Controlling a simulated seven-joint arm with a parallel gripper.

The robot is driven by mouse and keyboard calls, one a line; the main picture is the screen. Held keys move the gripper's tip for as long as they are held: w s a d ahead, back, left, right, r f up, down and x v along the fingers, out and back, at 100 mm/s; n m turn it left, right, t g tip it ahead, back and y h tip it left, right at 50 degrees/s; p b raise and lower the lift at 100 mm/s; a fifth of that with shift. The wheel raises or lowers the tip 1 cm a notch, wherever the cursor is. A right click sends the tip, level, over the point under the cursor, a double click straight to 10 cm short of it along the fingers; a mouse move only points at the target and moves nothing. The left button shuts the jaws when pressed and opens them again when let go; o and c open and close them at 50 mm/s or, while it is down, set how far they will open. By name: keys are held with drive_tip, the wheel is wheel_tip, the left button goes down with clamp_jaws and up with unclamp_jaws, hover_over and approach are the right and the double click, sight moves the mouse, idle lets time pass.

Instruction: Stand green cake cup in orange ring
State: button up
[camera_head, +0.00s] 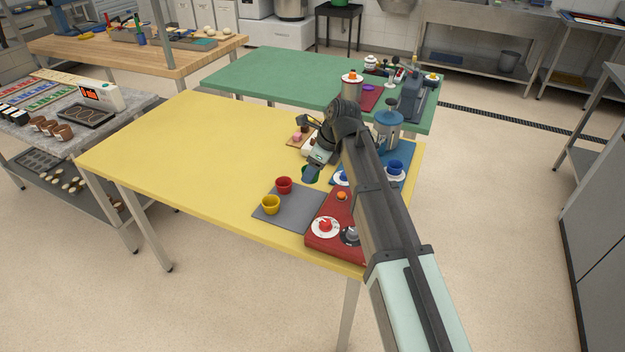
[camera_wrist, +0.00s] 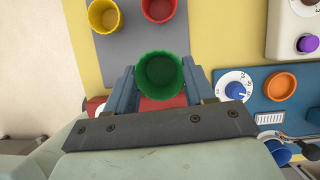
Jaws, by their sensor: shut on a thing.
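My gripper (camera_wrist: 160,82) is shut on the green cake cup (camera_wrist: 160,74), with one finger on each side and the cup's open mouth facing the wrist camera. In the head view my gripper (camera_head: 312,168) holds the green cup (camera_head: 308,175) near the grey mat's far edge; it is partly covered by the fingers. The orange ring (camera_wrist: 281,86) lies on a blue panel to the right of the held cup in the wrist view, apart from it. It looks empty. In the head view I cannot make out the ring; my arm covers part of that area.
A yellow cup (camera_head: 271,205) and a red cup (camera_head: 284,185) stand on the grey mat (camera_head: 300,214). A red panel (camera_head: 322,242) with knobs is nearby. The blue panel (camera_wrist: 258,77) has a blue dial (camera_wrist: 235,89) beside the ring. The left of the yellow table (camera_head: 180,150) is clear.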

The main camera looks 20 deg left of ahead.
drive_tip(key=shift+r, duration=0.5)
drive_tip(key=shift+w+d+r, duration=0.15)
drive_tip(key=shift+d+r, duration=0.05)
drive_tip(key=w+d+n+g, duration=0.1)
drive_tip(key=w+n, duration=0.1)
drive_tip(key=w, duration=0.6)
drive_tip(key=w+d+f+n, duration=0.1)
drive_tip(key=w+n, duration=0.1)
drive_tip(key=w, duration=0.5)
drive_tip(key=w+d+f+n+g+h, duration=0.1)
drive_tip(key=w+n, duration=0.2)
drive_tip(key=w, duration=0.5)
drive_tip(key=shift+w+d+f+g, duration=0.1)
drive_tip(key=shift+w+d+g, duration=0.2)
drive_tip(key=shift+w+d, duration=0.1)
drive_tip(key=n, duration=0.2)
drive_tip(key=s+d+n+g+h, duration=0.1)
drive_tip(key=n, duration=0.2)
drive_tip(key=s+n+h, duration=0.1)
drive_tip(key=n, duration=0.2)
drive_tip(key=shift+d+r+g, duration=0.2)
drive_tip(key=shift+r+g, duration=0.05)
drive_tip(key=shift+g, duration=0.05)
